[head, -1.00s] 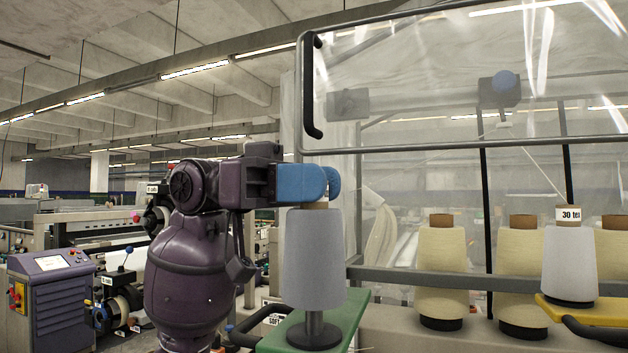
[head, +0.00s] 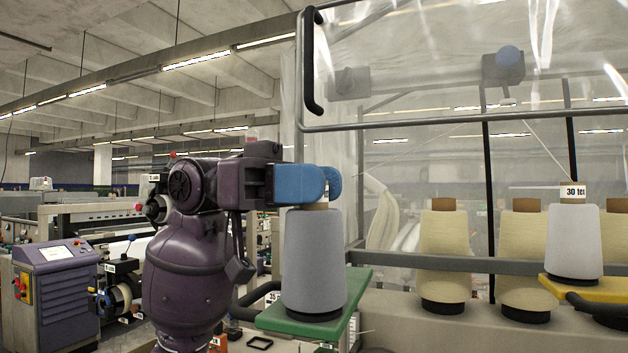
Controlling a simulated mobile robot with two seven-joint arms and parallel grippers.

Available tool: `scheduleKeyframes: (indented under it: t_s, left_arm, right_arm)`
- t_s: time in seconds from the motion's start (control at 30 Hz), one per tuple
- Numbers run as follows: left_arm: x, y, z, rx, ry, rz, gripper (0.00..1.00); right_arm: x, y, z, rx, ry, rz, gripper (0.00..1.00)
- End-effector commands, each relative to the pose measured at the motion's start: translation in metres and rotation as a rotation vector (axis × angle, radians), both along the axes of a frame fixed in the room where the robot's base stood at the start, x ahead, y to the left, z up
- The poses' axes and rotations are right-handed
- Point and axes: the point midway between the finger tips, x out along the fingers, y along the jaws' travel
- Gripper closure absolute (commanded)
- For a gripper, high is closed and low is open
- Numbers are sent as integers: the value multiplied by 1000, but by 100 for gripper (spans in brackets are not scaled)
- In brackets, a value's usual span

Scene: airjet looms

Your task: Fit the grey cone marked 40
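A smooth grey cone (head: 313,262) stands upright on the dark round base of a green bracket (head: 350,312). My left gripper (head: 314,186), with blue fingers, comes in from the left and is closed around the tube tip at the cone's top. No number shows on this cone, so I cannot tell whether it is marked 40. A second grey cone (head: 574,243) labelled 30 stands on a yellow bracket (head: 590,289) at the right. My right gripper is not in view.
A clear cover with a metal frame (head: 440,121) and black handle (head: 312,60) hangs above. A purple cabinet (head: 58,300) is at far left.

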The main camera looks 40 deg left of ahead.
Motion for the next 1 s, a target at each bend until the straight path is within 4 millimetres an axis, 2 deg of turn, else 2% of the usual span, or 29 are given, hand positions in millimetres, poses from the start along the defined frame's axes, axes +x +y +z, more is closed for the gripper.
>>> scheduleKeyframes:
  t_s: [0.03,0.13,0.4,0.53,0.67,1.0]
  left_arm:
    - [0,0,1,0,-1,0,57]
    - [0,0,1,0,-1,0,42]
    - [0,0,1,1,0,0,41]
    - [-1,7,0,1,1,2,41]
    - [-3,24,0,0,3,3,41]
    - [-14,83,0,0,1,2,41]
  right_arm:
    - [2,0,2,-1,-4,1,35]
    - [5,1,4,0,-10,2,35]
    - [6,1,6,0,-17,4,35]
    - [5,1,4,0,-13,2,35]
    - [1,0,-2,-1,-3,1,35]
    - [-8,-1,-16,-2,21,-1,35]
